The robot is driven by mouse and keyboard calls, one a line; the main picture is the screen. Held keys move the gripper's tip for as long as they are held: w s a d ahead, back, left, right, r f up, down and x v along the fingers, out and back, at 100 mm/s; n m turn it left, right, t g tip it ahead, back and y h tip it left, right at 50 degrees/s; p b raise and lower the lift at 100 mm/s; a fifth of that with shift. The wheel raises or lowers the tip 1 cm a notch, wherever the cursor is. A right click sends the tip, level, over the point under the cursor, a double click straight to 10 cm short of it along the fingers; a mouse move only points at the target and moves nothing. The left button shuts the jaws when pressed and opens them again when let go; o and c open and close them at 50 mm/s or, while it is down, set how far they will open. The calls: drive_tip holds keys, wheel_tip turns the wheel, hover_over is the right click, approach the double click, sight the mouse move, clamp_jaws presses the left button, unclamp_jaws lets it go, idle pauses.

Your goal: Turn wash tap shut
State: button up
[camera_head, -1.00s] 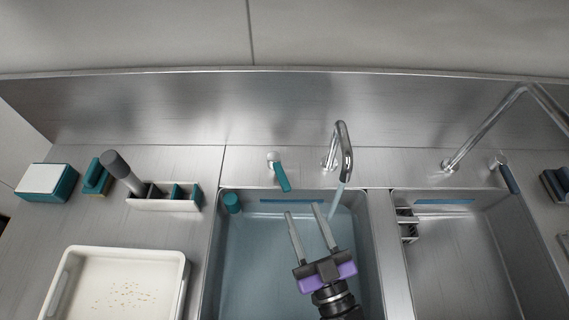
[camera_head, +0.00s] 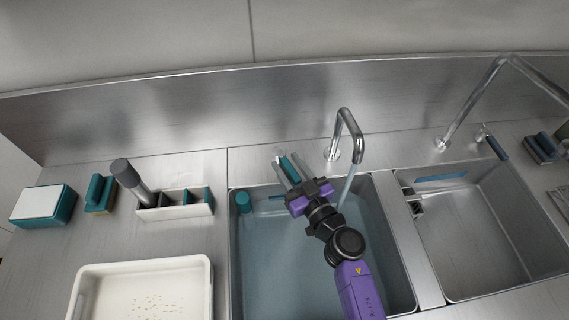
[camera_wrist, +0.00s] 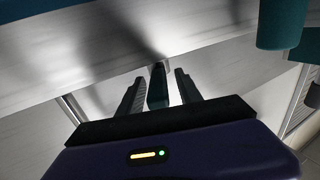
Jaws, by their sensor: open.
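The wash tap's teal lever (camera_head: 289,168) stands behind the left basin, left of the chrome spout (camera_head: 348,124). Water runs from the spout into the filled wash basin (camera_head: 236,262). My gripper (camera_head: 287,168) is open, with its two fingers on either side of the lever. In the wrist view the dark teal lever (camera_wrist: 158,88) shows between the fingers of my gripper (camera_wrist: 158,90). I cannot tell whether either finger touches it. The lever's base is mostly hidden behind the fingers.
A second basin (camera_head: 480,235) with its own spout and blue lever (camera_head: 497,147) lies to the right.

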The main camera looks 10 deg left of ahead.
drive_tip(key=shift+x, duration=0.75)
clamp_jaws()
drive_tip(key=shift+r, duration=0.1)
idle(0.8)
